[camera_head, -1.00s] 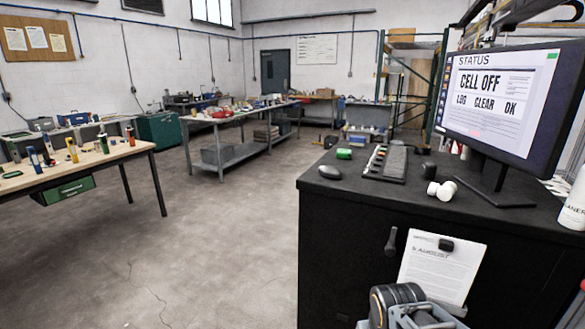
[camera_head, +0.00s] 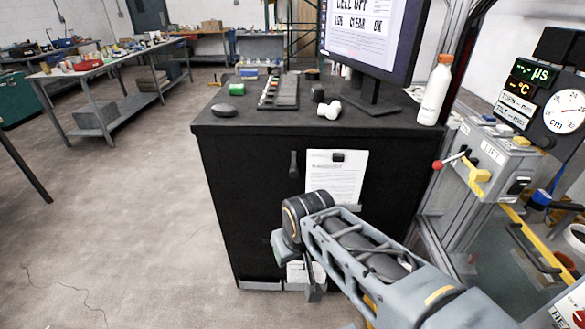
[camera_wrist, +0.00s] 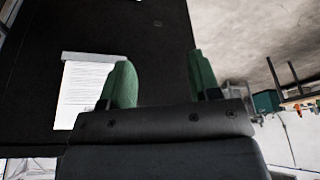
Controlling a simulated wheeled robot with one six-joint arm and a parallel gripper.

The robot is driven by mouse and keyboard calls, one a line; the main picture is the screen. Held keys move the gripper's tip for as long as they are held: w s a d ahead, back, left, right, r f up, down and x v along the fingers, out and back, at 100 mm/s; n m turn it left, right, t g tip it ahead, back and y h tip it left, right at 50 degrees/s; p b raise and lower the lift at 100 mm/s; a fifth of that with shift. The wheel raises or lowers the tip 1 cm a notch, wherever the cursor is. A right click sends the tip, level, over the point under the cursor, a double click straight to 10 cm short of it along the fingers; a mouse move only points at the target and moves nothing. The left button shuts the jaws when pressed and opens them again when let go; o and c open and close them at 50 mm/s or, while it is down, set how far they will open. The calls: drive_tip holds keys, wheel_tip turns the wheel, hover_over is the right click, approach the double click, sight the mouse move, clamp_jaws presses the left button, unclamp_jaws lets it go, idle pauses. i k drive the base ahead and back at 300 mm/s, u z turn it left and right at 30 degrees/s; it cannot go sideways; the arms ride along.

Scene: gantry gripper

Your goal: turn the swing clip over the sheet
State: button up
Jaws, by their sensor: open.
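The white printed sheet (camera_head: 335,180) is on the front of the black cabinet, with a narrow grey ledge at its bottom. A dark elongated piece (camera_head: 293,163), apparently the swing clip, points downward left of the sheet, clear of it. A small black block (camera_head: 338,157) sits on the sheet's top edge. My gripper (camera_wrist: 160,78) shows two green fingers, spread apart with nothing between them. In the wrist view a sheet (camera_wrist: 86,95) lies beyond the left finger, which overlaps its edge. My arm hides the cabinet front below the sheet.
The black cabinet (camera_head: 238,190) carries a monitor (camera_head: 368,40), a mouse (camera_head: 224,110) and a white bottle (camera_head: 435,90). Another white paper (camera_head: 297,272) shows low, partly behind my arm. A grey lift unit (camera_head: 490,160) stands right.

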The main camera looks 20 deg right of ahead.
sight(294, 171)
drive_tip(key=z, duration=1.05)
drive_tip(key=k, duration=1.6)
drive_tip(key=u, duration=0.55)
drive_tip(key=i, duration=1.65)
drive_tip(key=u, duration=0.05)
